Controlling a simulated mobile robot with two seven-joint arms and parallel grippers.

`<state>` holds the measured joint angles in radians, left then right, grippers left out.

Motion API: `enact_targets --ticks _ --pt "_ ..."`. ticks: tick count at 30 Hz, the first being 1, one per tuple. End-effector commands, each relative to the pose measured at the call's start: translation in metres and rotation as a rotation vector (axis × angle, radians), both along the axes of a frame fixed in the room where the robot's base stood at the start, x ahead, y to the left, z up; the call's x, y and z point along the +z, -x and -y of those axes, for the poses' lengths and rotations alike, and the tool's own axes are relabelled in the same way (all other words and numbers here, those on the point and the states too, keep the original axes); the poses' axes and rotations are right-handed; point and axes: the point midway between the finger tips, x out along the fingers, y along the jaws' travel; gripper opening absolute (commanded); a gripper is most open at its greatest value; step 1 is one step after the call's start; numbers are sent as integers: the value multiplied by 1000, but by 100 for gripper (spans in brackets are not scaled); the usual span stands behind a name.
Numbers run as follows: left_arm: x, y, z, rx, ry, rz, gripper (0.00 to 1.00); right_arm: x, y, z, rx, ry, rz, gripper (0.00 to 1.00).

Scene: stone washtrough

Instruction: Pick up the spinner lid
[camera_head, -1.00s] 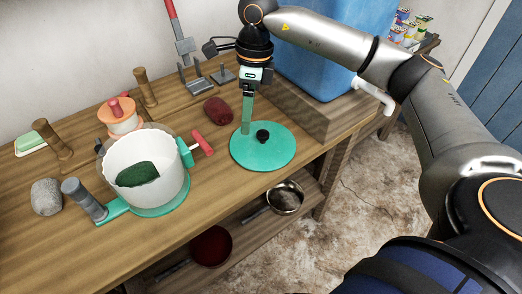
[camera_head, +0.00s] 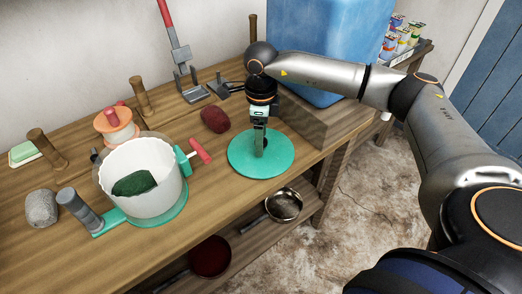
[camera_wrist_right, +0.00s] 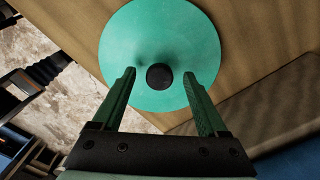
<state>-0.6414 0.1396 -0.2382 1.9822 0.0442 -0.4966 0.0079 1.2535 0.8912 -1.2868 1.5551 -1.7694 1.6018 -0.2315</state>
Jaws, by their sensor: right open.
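The spinner lid is a flat teal-green disc (camera_head: 272,162) lying on the wooden table near its front edge. Its black knob (camera_wrist_right: 159,77) shows in the right wrist view; in the head view my gripper hides it. My right gripper (camera_head: 259,150) points down over the lid. In the right wrist view its two green fingers (camera_wrist_right: 163,92) stand apart, one on each side of the knob, with a gap to it. I cannot tell whether the fingertips touch the disc. My left gripper is not in view.
A white spinner bowl (camera_head: 150,190) with a dark green item in it stands left of the lid. A dark red object (camera_head: 215,119) lies behind the lid. A blue bin (camera_head: 318,45) stands on a wooden block at right. A pan (camera_head: 284,205) sits on the lower shelf.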

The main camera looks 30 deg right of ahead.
Motion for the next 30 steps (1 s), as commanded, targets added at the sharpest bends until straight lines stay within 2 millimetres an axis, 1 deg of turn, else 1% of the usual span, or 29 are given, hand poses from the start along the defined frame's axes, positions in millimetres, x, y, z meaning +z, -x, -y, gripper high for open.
enact_targets --ticks 1,4,12,30 --pt "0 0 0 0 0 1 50 -8 1 0 0 -1 -3 76" --pt "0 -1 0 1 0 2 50 -16 0 0 0 -1 -1 76" --pt "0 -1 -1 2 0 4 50 -18 0 0 0 -1 1 75" --pt "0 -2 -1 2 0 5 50 -18 0 0 0 -1 1 7"
